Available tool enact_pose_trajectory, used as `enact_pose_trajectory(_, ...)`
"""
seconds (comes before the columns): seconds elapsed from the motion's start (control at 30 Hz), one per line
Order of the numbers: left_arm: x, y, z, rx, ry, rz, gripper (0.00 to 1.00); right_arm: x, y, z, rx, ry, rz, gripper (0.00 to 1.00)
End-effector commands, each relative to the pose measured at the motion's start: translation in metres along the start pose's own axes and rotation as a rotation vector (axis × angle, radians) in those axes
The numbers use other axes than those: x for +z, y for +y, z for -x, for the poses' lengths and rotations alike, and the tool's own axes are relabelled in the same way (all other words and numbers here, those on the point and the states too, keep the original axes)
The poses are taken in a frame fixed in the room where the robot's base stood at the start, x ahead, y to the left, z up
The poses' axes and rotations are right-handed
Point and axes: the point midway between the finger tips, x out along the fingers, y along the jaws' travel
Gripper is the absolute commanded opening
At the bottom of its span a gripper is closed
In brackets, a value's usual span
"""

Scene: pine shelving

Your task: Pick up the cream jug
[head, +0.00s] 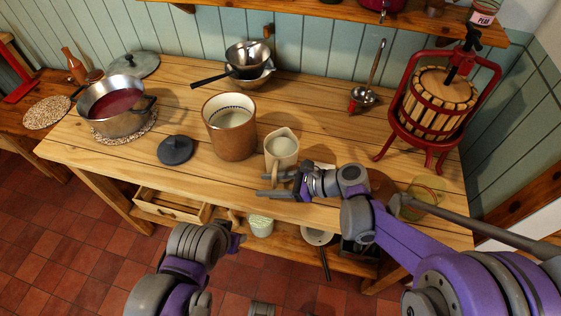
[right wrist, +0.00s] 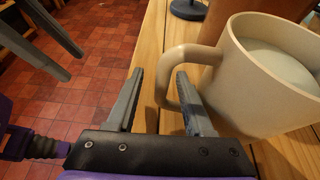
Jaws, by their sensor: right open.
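The cream jug (head: 282,148) stands upright on the pine worktop near its front edge, with pale liquid inside. Its handle faces the front edge. In the right wrist view the jug (right wrist: 262,85) fills the right side, its handle at the fingertips. My right gripper (head: 264,187) is open at the handle. In the right wrist view its fingers (right wrist: 159,74) are apart, with the handle's outer bend between them and the right finger at the loop's opening; contact is unclear. My left gripper (head: 239,232) is low in front of the worktop, its fingers too small to judge.
A larger brown crock (head: 230,140) stands just left of the jug, and a dark lid (head: 175,150) further left. A pot (head: 115,108) sits at the left end. A red fruit press (head: 435,105) and a glass (head: 427,190) are on the right. Bare boards lie behind the jug.

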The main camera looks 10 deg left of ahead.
Motion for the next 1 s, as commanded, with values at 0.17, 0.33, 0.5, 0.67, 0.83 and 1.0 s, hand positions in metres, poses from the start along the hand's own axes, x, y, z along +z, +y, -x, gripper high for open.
enact_pose_trajectory(0.17, -0.0001, 0.0, 0.0001, 0.0, 0.0, 0.0, 0.5, -0.0001, -0.0001, -0.0146, 0.0, 0.0, 0.001, 0.52)
enact_pose_trajectory(0.33, -0.0001, 0.0, 0.0001, 0.0, 0.0, 0.0, 0.5, -0.0002, -0.0003, -0.0148, -0.001, 0.0, 0.0, 0.52)
enact_pose_trajectory(0.5, -0.0001, 0.0, 0.0001, 0.0, 0.0, 0.0, 0.5, -0.0001, -0.0003, -0.0146, -0.001, 0.0, 0.0, 0.28)
enact_pose_trajectory(0.67, -0.0001, 0.0, 0.0001, 0.0, 0.0, 0.0, 0.5, 0.0, -0.0003, -0.0145, -0.001, 0.0, 0.0, 0.0)
enact_pose_trajectory(0.83, -0.0001, 0.0, 0.0001, 0.0, 0.0, 0.0, 0.5, 0.0, -0.0003, -0.0144, -0.001, 0.0, 0.0, 0.0)
enact_pose_trajectory(1.0, -0.0001, 0.0, 0.0001, 0.0, 0.0, 0.0, 0.5, 0.0, -0.0003, -0.0144, -0.001, 0.0, 0.0, 0.0)
